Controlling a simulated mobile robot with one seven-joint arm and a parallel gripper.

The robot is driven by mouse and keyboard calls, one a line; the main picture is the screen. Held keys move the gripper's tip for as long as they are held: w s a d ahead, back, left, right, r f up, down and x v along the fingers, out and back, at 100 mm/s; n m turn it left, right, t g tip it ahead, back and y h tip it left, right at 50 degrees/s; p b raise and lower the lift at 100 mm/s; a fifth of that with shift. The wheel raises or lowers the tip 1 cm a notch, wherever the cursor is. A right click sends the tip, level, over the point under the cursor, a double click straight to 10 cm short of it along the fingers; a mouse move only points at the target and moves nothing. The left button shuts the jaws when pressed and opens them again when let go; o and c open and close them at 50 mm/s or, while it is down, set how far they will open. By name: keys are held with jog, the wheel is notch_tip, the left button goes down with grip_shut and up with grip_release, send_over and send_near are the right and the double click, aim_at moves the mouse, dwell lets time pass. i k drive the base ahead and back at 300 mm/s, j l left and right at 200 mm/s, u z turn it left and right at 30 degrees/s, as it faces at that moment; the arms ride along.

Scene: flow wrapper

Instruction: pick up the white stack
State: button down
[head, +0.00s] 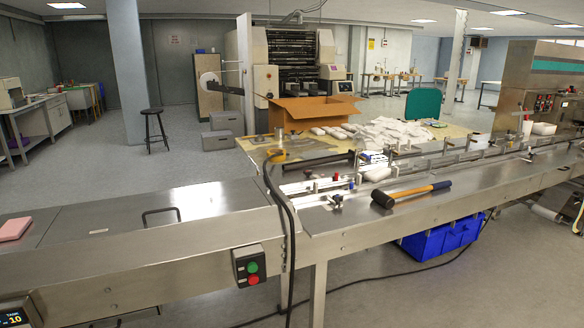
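Several white things could be the white stack, and I cannot tell which. A white block (543,128) sits at the far right, beside the steel machine housing. A smaller white pile (480,140) lies to its left, near the conveyor. A loose heap of white packets (392,132) covers the table behind the conveyor. A white packet (377,174) lies in the conveyor channel. My gripper is not in view.
A steel conveyor line (370,240) crosses the view. A cardboard box (312,113) stands on the back table. A blue crate (440,238) is below.

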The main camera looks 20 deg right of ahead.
aim_at(378, 174)
jog(key=i+l+z, duration=0.15)
jog(key=z, duration=0.2)
jog(key=i+l+z, duration=0.15)
jog(key=l+z, duration=0.25)
jog(key=i+z, duration=0.2)
jog(key=z, duration=0.15)
jog(key=i+l+z, duration=0.1)
jog(key=i+l, duration=0.2)
jog(key=i, duration=0.2)
jog(key=i+l, duration=0.25)
jog(key=i, duration=0.2)
jog(key=i+j, duration=0.85)
jog(key=z, duration=0.05)
